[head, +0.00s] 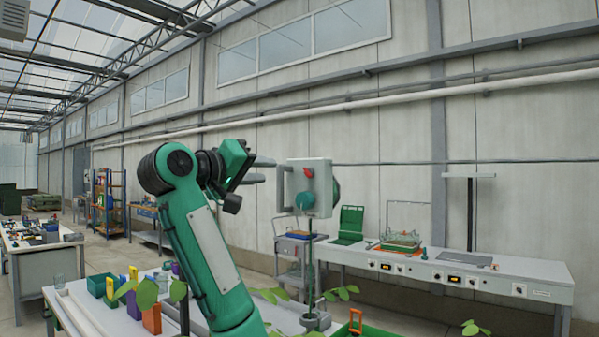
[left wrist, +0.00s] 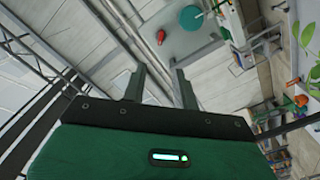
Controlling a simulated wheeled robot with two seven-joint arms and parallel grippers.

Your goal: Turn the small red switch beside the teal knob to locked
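A grey box (head: 322,180) stands on a thin post, with a small red switch (head: 308,172) on its face and a teal knob (head: 306,200) just below the switch. My left gripper (head: 268,169) is to the left of the box, its fingers apart and empty, level with the switch. In the left wrist view, the red switch (left wrist: 161,37) is beyond the fingertips (left wrist: 157,68), with the teal knob (left wrist: 191,17) up and right of it. A gap shows between fingers and switch. The switch's setting is too small to read. My right gripper is not in view.
A table (head: 95,318) with bins and tools is at lower left. A long bench (head: 480,285) with controls runs along the wall at right. A grey cart (head: 298,262) stands behind the post.

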